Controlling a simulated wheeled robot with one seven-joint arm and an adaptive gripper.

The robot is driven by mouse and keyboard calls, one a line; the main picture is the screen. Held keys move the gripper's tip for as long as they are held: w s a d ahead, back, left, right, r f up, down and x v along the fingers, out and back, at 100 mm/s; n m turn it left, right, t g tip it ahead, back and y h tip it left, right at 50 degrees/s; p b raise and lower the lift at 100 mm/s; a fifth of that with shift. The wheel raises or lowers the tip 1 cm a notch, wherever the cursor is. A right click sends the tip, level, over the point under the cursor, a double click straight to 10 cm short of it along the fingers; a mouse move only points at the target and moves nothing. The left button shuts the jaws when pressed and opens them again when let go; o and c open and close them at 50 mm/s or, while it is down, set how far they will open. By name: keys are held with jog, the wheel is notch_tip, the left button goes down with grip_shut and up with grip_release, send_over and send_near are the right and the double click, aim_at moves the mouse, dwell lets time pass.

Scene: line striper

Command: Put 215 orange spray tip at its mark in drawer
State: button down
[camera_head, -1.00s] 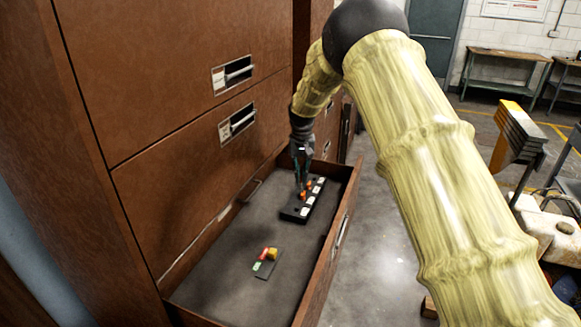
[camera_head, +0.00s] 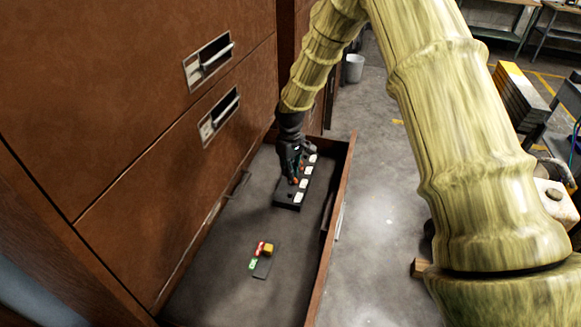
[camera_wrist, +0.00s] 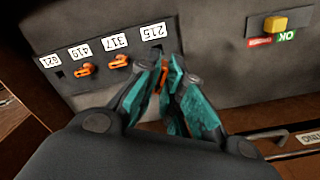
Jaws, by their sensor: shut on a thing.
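A black holder strip (camera_head: 288,205) lies in the open drawer (camera_head: 222,215). In the wrist view, the strip (camera_wrist: 68,67) carries white labels 021, 419, 317 and 215 (camera_wrist: 153,31). Orange tips sit by 419 (camera_wrist: 84,70) and 317 (camera_wrist: 117,62). My gripper (camera_wrist: 167,78) has teal fingers, shut on an orange spray tip (camera_wrist: 162,80) just below the 215 label. The fingers hide most of the tip and the spot beneath; I cannot tell whether it touches the strip. In the head view, my gripper (camera_head: 294,166) is over the strip.
A small dark plate (camera_head: 263,268) with a yellow block (camera_head: 267,249) and red and green labels lies nearer in the drawer. The cabinet front (camera_head: 130,130) stands close on the left. The drawer's right wall (camera_head: 334,215) stands beside the strip. Bare drawer floor lies between plate and strip.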

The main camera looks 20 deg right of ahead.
aim_at(290, 183)
jog(key=shift+f, duration=0.45)
jog(key=f, duration=0.1)
jog(key=w+f+b, duration=0.1)
jog(key=f, duration=0.1)
jog(key=shift+w, duration=0.1)
jog(key=shift+s+f+b, duration=0.4)
jog(key=shift+f+b, duration=0.05)
jog(key=shift+b, duration=0.15)
jog(key=shift+w+f, duration=0.2)
jog(key=shift+f, duration=0.25)
jog(key=shift+r, duration=0.1)
jog(key=shift+s, duration=0.2)
jog(key=shift+f+b, duration=0.85)
jog(key=shift+f, duration=1.25)
dwell(2.0)
jog(key=c, duration=1.1)
grip_release()
jog(key=shift+c, duration=0.2)
